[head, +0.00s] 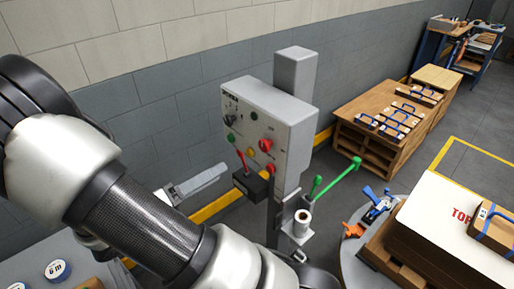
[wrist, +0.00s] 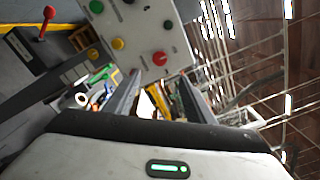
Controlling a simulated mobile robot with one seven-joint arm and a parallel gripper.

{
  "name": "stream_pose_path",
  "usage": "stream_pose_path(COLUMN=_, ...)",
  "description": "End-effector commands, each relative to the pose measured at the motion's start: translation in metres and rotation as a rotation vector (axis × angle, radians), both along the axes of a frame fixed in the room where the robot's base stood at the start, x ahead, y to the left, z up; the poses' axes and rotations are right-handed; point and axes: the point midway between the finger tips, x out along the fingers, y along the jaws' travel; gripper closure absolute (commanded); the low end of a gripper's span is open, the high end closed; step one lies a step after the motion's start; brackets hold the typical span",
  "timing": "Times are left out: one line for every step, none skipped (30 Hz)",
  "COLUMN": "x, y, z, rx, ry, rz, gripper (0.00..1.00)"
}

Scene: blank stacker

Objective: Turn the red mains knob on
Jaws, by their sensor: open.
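A red knob (head: 265,145) sits on the front face of a grey control panel (head: 293,135) on a post. It also shows in the wrist view as a round red knob (wrist: 160,57), on the light panel face near its edge. My gripper (wrist: 160,77) is open and empty, its two fingers pointing toward the panel. In the wrist view the red knob appears just beyond and between the fingertips, apart from them. Which way the knob is turned cannot be made out.
Green and yellow buttons (wrist: 118,43) and a black knob (wrist: 168,25) share the panel. A red-balled lever (wrist: 48,12) stands beside it. A green-handled lever (head: 340,178) sticks out below right. A wooden crate table (head: 370,150) stands behind, with bare floor between.

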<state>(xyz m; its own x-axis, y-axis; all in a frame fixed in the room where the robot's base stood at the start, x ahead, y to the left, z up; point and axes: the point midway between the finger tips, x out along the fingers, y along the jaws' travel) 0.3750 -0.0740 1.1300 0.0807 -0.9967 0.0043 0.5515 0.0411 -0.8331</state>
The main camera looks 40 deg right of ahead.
Motion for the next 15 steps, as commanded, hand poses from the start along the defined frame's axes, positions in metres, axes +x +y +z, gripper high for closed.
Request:
stream_pose_path(x=0.000, y=-0.010, z=0.001, rx=0.000, ry=0.001, rz=-0.004, gripper=0.51)
stream_pose_path(x=0.000, y=-0.017, z=0.001, rx=0.000, ry=0.001, rz=-0.005, gripper=0.51)
stream_pose_path(x=0.001, y=-0.026, z=0.001, rx=0.000, ry=0.000, rz=-0.006, gripper=0.51)
stream_pose_path(x=0.001, y=-0.032, z=0.001, rx=0.000, ry=0.000, rz=-0.005, gripper=0.51)
stream_pose_path(x=0.001, y=-0.039, z=0.001, rx=0.001, ry=0.000, rz=-0.007, gripper=0.51)
stream_pose_path(x=0.002, y=-0.048, z=0.001, rx=0.001, ry=0.000, rz=-0.007, gripper=0.51)
stream_pose_path(x=0.003, y=-0.054, z=0.001, rx=0.001, ry=0.000, rz=-0.007, gripper=0.51)
stream_pose_path(x=0.003, y=-0.061, z=0.001, rx=0.002, ry=0.000, rz=-0.006, gripper=0.51)
stream_pose_path(x=0.003, y=-0.070, z=0.001, rx=0.001, ry=0.000, rz=-0.007, gripper=0.51)
stream_pose_path(x=0.004, y=-0.077, z=0.001, rx=0.001, ry=-0.001, rz=-0.007, gripper=0.51)
stream_pose_path(x=0.005, y=-0.083, z=0.001, rx=0.002, ry=-0.001, rz=-0.007, gripper=0.51)
stream_pose_path(x=0.005, y=-0.092, z=0.001, rx=0.001, ry=-0.001, rz=-0.007, gripper=0.51)
stream_pose_path(x=0.006, y=-0.098, z=0.001, rx=0.002, ry=-0.001, rz=-0.007, gripper=0.51)
stream_pose_path(x=0.006, y=-0.104, z=0.001, rx=0.002, ry=-0.001, rz=-0.007, gripper=0.51)
stream_pose_path(x=0.007, y=-0.112, z=0.001, rx=0.002, ry=-0.002, rz=-0.007, gripper=0.51)
